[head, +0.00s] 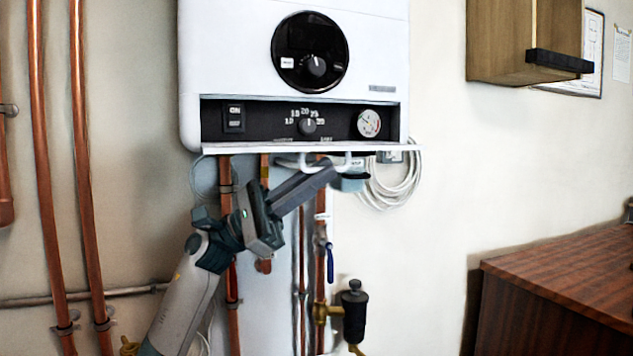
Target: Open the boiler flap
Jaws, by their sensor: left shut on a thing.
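The white boiler (220,50) hangs on the wall at the top middle of the head view. Its flap (250,150) shows as a thin white edge, folded down to about level below the black control panel (270,122). The panel's switch, dial and gauge are uncovered. A white handle (345,162) hangs under the flap. My left gripper (335,176) reaches up from below left and is shut on the handle; the fingers partly hide it. My right gripper is not in view.
Copper pipes (84,190) run up the wall at left, with more below the boiler. A coiled white cable (400,185) hangs right of the gripper. A blue-handled valve (329,262) and a dark brass-based fitting (354,312) are below. A wooden cabinet (497,40) and desk (570,270) stand right.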

